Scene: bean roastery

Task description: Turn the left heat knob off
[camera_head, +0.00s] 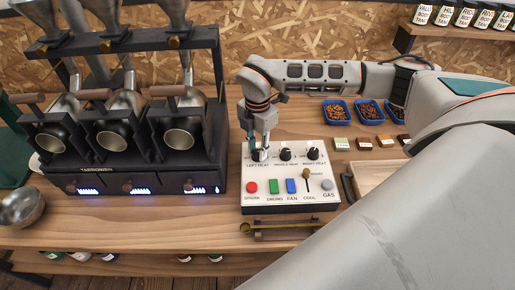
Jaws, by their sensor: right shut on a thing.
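The white control box (320,208) stands on the wooden bench, right of the roaster. Its left heat knob is above the "LEFT HEAT" label and is mostly hidden by my right gripper (260,152). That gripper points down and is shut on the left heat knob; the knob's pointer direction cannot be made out. The middle heat knob (285,154) and the right heat knob (313,153) are black and stand clear to the right. My left gripper is not in view.
A black roaster (135,175) with three drums stands close on the left. A red button (252,187), a lever (306,174) and other buttons sit on the box's front. Blue trays of beans (335,112) lie behind right. A metal bowl (22,208) is at far left.

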